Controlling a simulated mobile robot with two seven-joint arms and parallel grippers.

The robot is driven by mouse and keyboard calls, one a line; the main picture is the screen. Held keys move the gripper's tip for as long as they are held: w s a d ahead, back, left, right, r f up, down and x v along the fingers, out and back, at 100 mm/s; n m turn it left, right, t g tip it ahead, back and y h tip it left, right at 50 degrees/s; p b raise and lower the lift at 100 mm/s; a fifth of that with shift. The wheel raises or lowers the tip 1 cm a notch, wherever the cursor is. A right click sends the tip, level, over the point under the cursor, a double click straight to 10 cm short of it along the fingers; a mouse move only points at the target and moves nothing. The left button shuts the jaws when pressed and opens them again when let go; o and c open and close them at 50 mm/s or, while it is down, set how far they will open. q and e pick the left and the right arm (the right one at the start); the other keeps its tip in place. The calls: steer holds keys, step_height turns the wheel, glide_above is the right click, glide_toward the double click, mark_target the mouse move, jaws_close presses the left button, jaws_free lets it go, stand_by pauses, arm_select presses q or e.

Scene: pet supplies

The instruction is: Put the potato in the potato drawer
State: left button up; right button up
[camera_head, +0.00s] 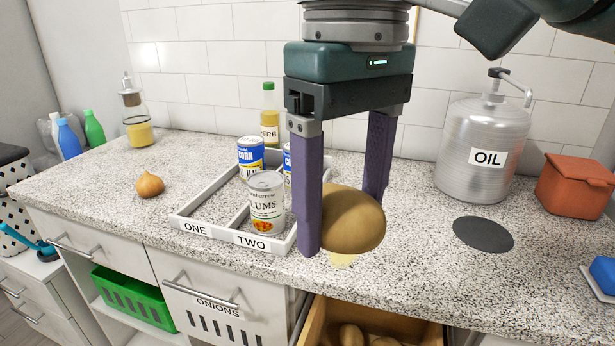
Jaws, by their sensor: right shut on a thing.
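A brown potato (353,220) is held between the two purple fingers of my right gripper (342,215). The gripper points down, with the potato above the counter's front part. An open wooden drawer (315,322) shows at the bottom of the picture, below and in front of the potato, with several potatoes (351,335) inside. No label shows on this drawer; its front is out of frame. My left gripper is not in view.
A tray (182,224) labelled ONE and TWO holds cans (267,205) left of the gripper. An onion (149,185) lies farther left. A drawer labelled ONIONS (215,303) is beside the open one. A metal OIL container (489,150) and dark disc (482,235) are right.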

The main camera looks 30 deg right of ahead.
steer(key=s+f+b, duration=0.1)
steer(key=f+b, duration=0.8)
steer(key=f, duration=0.6)
steer(key=s+f+n+b, duration=0.1)
steer(key=f+b, duration=0.8)
steer(key=f, duration=0.7)
steer(key=f+n+b, duration=0.1)
steer(key=f+b, duration=0.8)
steer(key=f, duration=0.6)
steer(key=shift+s+d+f+b, duration=0.15)
steer(key=shift+s+f+b, duration=0.2)
steer(key=shift+s+f, duration=0.05)
step_height(320, 180, down, 4)
steer(key=shift+f+b, duration=0.2)
steer(key=shift+b, duration=0.9)
steer(key=shift+r, duration=0.1)
steer(key=o, duration=1.5)
